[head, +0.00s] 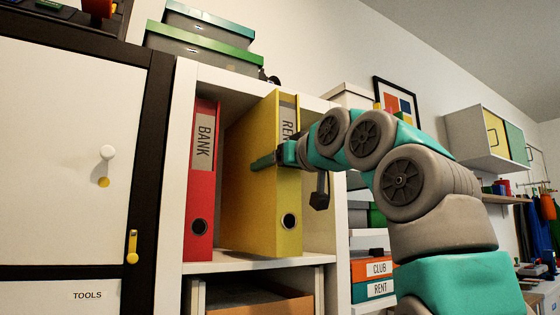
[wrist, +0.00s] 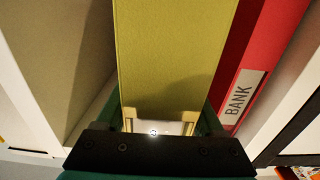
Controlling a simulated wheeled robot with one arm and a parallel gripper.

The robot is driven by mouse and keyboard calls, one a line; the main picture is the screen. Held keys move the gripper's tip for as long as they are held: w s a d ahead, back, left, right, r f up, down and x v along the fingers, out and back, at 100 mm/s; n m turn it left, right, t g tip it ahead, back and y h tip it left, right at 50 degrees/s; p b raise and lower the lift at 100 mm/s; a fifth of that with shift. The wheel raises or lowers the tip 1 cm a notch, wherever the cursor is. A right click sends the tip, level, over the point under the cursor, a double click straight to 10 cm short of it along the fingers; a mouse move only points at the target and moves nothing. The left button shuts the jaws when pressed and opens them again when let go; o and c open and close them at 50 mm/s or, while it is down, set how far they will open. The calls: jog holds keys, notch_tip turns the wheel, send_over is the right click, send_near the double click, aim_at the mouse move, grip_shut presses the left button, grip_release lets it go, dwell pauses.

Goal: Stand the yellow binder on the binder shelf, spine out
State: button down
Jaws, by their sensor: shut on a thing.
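The yellow binder (head: 250,200) is upright in the binder shelf (head: 240,264), right of the red BANK binder (head: 202,165). Its spine, with a partly hidden label and a finger hole, faces out. Its bottom is at the shelf floor; I cannot tell whether it rests on it. My gripper (head: 276,160) is shut on the yellow binder from the front, one finger on its left side. In the wrist view the yellow binder (wrist: 172,55) fills the gap between both fingers (wrist: 168,120). The far finger is hidden in the head view.
The red binder stands close on the left, with a gap at the back. Free room shows right of the yellow binder. A white cabinet (head: 65,160) is at left, boxes (head: 200,40) stand on top, and an open cardboard box (head: 255,298) sits below.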

jog(key=shift+w+a, duration=0.2)
jog(key=shift+w, duration=0.05)
jog(key=shift+f+b, duration=0.35)
jog(key=shift+f, duration=0.05)
dwell(0.5)
grip_release()
dwell(0.4)
jog(key=b+v, duration=0.2)
jog(key=v, duration=0.5)
jog(key=shift+s+d+b, duration=0.2)
jog(key=shift+s+b, duration=0.1)
jog(key=shift+b, duration=0.1)
